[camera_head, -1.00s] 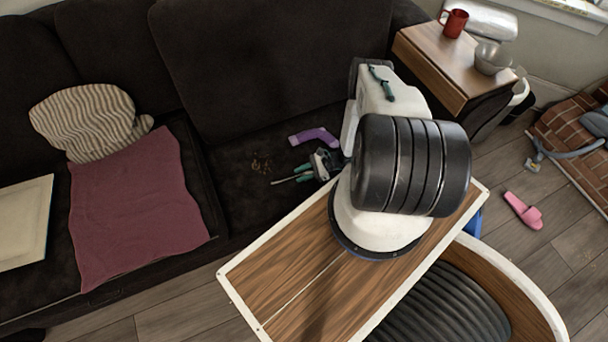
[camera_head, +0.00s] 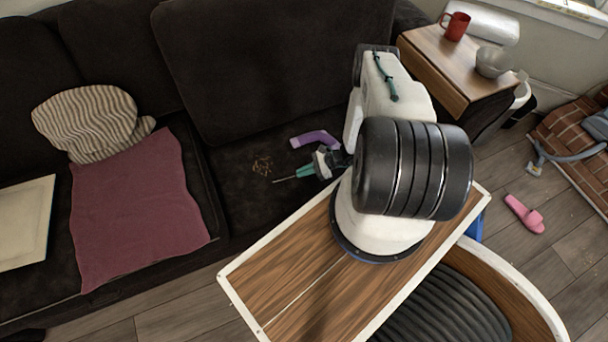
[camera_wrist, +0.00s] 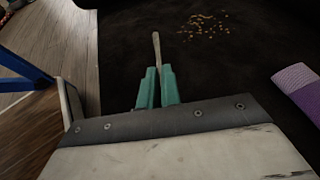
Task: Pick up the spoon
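The spoon (camera_head: 286,179) is thin and greyish; its end sticks out to the left of my gripper (camera_head: 304,172) over the dark sofa seat. In the wrist view the spoon (camera_wrist: 156,46) points forward from between the teal fingers of my gripper (camera_wrist: 157,78). The fingers are closed on it, and its rear part is hidden between them. I cannot tell whether the spoon still touches the seat.
Small yellowish crumbs (camera_head: 262,165) lie on the sofa seat (camera_head: 240,200) beyond the spoon. A purple object (camera_head: 315,138) lies beside my gripper. A maroon cloth (camera_head: 135,215) covers the left seat. A side table (camera_head: 455,65) bears a red mug (camera_head: 455,26) and bowl (camera_head: 492,60).

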